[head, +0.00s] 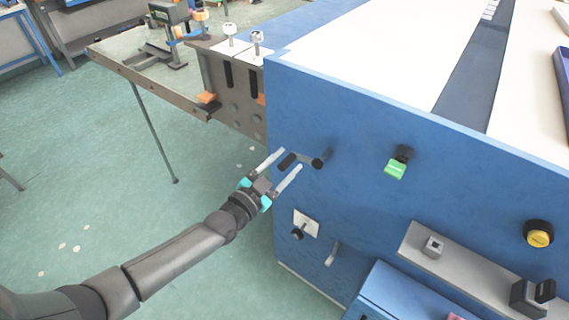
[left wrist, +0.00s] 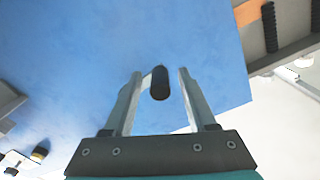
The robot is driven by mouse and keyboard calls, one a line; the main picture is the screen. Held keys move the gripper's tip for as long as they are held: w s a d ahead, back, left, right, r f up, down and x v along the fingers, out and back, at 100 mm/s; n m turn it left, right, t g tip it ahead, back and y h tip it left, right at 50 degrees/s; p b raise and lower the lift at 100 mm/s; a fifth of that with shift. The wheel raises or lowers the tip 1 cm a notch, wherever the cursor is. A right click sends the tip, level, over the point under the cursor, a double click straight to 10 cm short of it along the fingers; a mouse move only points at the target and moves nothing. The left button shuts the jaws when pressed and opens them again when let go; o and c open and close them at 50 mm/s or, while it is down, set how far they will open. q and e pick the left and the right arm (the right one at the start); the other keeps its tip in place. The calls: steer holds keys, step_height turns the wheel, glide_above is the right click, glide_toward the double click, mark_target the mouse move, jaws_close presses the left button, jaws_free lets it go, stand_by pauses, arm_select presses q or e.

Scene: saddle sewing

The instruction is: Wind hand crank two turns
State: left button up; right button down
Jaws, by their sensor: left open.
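The hand crank (head: 308,160) is on the blue front panel of the machine, near its left edge. It has a dark round hub, a short arm and a black handle grip (head: 287,160) that points left. My left gripper (head: 291,160) is open, with its two pale fingers on either side of the black grip. In the left wrist view the black grip (left wrist: 160,83) stands between the fingertips (left wrist: 159,75), with a visible gap to the right finger; contact on the left side cannot be told. My right gripper is not in view.
A green knob (head: 396,167) and a yellow button (head: 539,236) are to the right on the blue panel (head: 350,115). A small white switch plate (head: 306,222) and a lever (head: 332,253) sit below the crank. A metal side table (head: 125,65) adjoins at the left; the green floor is open.

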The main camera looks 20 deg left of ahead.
arm_select(q)
steer(key=shift+c, duration=0.2)
jaws_close()
stand_by(1.1)
